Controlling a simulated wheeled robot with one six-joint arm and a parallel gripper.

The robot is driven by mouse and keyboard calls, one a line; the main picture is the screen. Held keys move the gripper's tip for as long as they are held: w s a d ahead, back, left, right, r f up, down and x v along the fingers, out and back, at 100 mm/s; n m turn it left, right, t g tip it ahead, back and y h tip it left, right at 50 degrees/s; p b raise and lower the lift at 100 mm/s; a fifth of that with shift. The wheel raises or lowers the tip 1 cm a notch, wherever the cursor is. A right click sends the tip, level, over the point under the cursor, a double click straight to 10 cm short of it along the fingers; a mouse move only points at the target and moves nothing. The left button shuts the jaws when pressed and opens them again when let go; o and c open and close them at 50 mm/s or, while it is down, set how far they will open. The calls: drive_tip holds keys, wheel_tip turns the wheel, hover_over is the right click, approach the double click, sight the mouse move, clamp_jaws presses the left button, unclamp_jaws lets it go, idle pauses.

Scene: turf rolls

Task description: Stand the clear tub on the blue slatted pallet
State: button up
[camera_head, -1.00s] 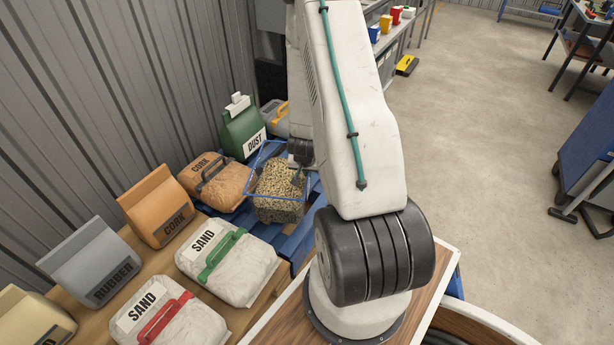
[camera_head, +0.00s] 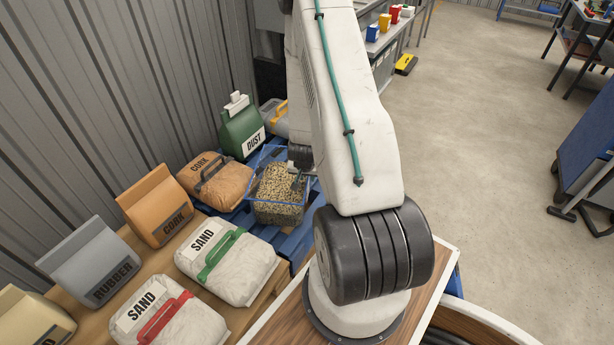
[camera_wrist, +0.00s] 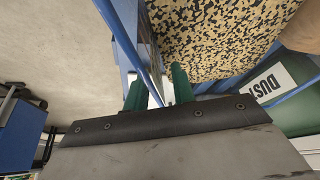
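The clear tub (camera_head: 279,194) has a blue rim and holds pale speckled granules. In the head view it stands roughly level on the blue slatted pallet (camera_head: 297,244), right of the brown cork bag and in front of the green dust bag. The tub's granules (camera_wrist: 215,35) and blue rim (camera_wrist: 128,45) fill the top of the wrist view. My gripper (camera_wrist: 160,92) has its two green fingers apart, one on each side of the tub's rim, with a gap showing between them. In the head view my arm hides part of the pallet and the tub's right side.
The brown cork bag (camera_head: 220,183), green dust bag (camera_head: 241,128) and a grey case (camera_head: 273,117) crowd the tub. A white sand bag (camera_head: 226,262) lies in front, left of the pallet's bare slats. A corrugated wall (camera_head: 110,90) stands behind. Open floor (camera_head: 470,130) lies right.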

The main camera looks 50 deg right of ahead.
drive_tip(key=v, duration=1.2)
drive_tip(key=shift+d, duration=0.1)
drive_tip(key=w+a+r+n+t+y, duration=0.1)
drive_tip(key=w+a+r+n+y, duration=0.15)
drive_tip(key=a+r, duration=0.75)
drive_tip(key=w+a+r+n+t+y, duration=0.15)
drive_tip(key=a+r+n, duration=0.25)
drive_tip(key=a+r, duration=0.55)
drive_tip(key=s+a+r+n+g, duration=0.2)
drive_tip(key=s+a+r, duration=0.3)
drive_tip(key=s, duration=0.5)
drive_tip(key=s+a+r+n+g, duration=0.1)
drive_tip(key=s+a+r+n, duration=0.2)
drive_tip(key=s+r, duration=0.6)
drive_tip(key=shift+s+a+g, duration=0.35)
drive_tip(key=shift+s+a, duration=0.1)
drive_tip(key=shift+a, duration=0.5)
drive_tip(key=shift+n, duration=0.25)
